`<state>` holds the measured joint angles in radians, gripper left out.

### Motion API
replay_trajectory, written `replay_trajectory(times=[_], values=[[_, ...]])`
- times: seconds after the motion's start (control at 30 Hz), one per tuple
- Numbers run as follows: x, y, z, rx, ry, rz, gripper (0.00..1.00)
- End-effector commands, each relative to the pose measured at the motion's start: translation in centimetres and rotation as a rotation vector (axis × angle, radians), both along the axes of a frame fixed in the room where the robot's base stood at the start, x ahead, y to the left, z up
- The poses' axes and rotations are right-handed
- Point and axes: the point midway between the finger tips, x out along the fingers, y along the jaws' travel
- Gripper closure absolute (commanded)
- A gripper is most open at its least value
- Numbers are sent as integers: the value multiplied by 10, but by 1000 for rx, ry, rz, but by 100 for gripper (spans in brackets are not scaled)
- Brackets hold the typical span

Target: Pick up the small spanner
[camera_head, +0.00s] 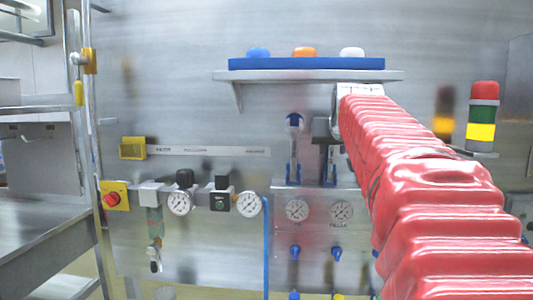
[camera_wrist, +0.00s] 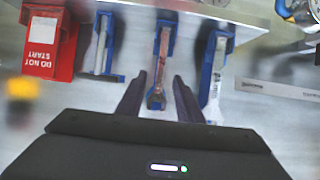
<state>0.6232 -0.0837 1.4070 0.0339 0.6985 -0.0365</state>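Several spanners hang in blue holders in the wrist view. A slim silver one (camera_wrist: 101,50) is at the left, a reddish-brown one (camera_wrist: 159,72) with an open jaw is in the middle, and a wider silver one (camera_wrist: 215,70) is at the right. I cannot tell for sure which one is the small spanner. My gripper (camera_wrist: 159,79) is open, its dark fingers apart on either side of the middle spanner's lower end in the picture. I see no grip on it. In the head view my red-sleeved arm hides part of the holders.
A red box with a "DO NOT START" label (camera_wrist: 42,46) stands left of the holders. In the head view, a shelf (camera_head: 310,76) holds a blue tray (camera_head: 306,64) above, gauges (camera_head: 297,210) sit below, and a signal light (camera_head: 482,116) stands at the right.

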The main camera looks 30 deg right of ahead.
Motion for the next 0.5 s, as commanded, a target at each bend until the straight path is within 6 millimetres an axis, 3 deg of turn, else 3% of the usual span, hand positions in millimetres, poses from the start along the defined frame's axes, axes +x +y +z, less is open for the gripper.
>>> replay_trajectory(times=[0.13, 0.5], values=[[10, -7, -6, 0, 0, 0, 67], [10, -8, -6, -1, -1, -1, 67]])
